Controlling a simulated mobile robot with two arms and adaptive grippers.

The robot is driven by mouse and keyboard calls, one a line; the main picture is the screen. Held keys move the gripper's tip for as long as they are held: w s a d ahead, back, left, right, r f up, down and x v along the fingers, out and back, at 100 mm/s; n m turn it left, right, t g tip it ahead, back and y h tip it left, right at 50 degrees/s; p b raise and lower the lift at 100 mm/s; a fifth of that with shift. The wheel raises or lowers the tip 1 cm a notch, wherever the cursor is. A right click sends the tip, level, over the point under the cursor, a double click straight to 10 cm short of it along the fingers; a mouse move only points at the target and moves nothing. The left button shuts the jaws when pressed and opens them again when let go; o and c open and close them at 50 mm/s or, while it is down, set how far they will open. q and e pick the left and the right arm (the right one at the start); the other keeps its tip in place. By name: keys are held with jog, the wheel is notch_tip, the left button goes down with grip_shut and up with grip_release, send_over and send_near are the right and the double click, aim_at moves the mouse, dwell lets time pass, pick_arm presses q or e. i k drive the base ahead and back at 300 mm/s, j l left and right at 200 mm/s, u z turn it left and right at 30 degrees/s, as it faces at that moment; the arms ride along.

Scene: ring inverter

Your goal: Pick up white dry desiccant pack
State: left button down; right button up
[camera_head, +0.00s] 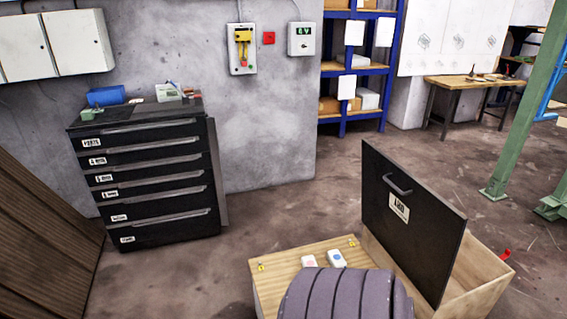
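Two small white packs lie side by side on the pale wooden top (277,270) of a low box. The left white pack (309,261) has a pinkish-red mark. The right white pack (337,258) has a blue mark. They are too small to read, so no written label tells which is dry. Neither of my grippers is in view, and nothing holds the packs. A ribbed grey-purple shape at the bottom edge hides the front of the wooden top; I cannot tell whether it is part of me.
A black panel with a handle (412,220) stands upright right of the packs, with an open wooden compartment (483,275) behind it. A black drawer cabinet (150,180) stands at the left wall. The floor between is clear.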

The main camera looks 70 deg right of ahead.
aim_at(335, 260)
jog(key=i+j, duration=0.15)
jog(key=i, duration=0.25)
jog(key=i+j+z, duration=0.1)
jog(key=i, duration=0.3)
jog(key=i+z, duration=0.2)
jog(key=z, duration=0.2)
jog(key=i+z, duration=0.2)
jog(key=z, duration=0.2)
jog(key=i+z, duration=0.35)
jog(key=j+z, duration=0.1)
jog(key=z, duration=0.3)
jog(key=i, duration=0.05)
